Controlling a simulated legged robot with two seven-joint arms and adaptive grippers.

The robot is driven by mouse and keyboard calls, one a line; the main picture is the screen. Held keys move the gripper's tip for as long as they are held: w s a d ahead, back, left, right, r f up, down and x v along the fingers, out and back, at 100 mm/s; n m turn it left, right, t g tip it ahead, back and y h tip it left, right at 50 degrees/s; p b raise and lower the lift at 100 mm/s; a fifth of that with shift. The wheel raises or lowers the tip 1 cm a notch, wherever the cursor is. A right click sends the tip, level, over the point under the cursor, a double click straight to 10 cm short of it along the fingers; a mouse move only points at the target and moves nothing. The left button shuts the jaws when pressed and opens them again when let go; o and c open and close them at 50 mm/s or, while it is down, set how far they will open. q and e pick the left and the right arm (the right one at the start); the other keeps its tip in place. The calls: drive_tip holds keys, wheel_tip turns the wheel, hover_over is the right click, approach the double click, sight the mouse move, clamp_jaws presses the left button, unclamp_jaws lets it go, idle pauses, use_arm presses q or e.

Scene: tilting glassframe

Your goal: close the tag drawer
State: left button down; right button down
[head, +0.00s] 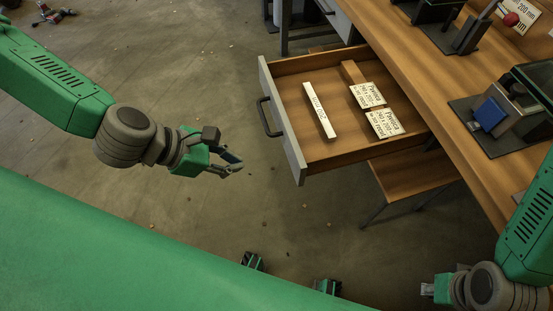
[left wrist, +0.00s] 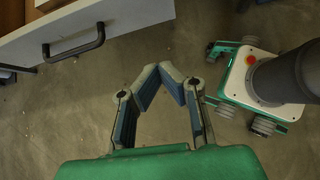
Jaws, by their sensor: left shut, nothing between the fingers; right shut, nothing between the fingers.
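The tag drawer (head: 350,148) stands pulled out from under the workbench in the head view. It has a wooden inside, a grey front (head: 283,122) and a dark bar handle (head: 268,117). Inside lie a white strip (head: 320,111) and labelled tags (head: 376,108). My left gripper (head: 238,166) is shut and empty, to the left of the drawer front and apart from it. In the left wrist view its fingertips (left wrist: 172,70) meet, with the handle (left wrist: 75,44) at upper left. My right gripper (head: 428,289) is at the lower right, shut, partly seen.
The wooden workbench (head: 440,75) runs along the right, carrying dark fixtures and a blue block (head: 489,114). A wooden stool or low shelf (head: 412,173) stands below the drawer. Bare concrete floor lies left of the drawer. A red-and-dark item (head: 53,14) lies far off at upper left.

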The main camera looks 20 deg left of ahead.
sight(293, 165)
use_arm(q)
drive_tip(key=shift+n, duration=0.3)
drive_tip(key=b+x, duration=0.1)
drive_tip(key=x, duration=0.2)
drive_tip(key=w+r+b+x, duration=0.1)
drive_tip(key=x, duration=0.3)
drive_tip(key=d+b+x, duration=0.1)
drive_tip(key=x, duration=0.3)
drive_tip(key=shift+w+r, duration=0.15)
drive_tip(key=shift+w, duration=0.15)
drive_tip(key=shift+w+d, duration=0.45)
drive_tip(key=shift+d, duration=0.25)
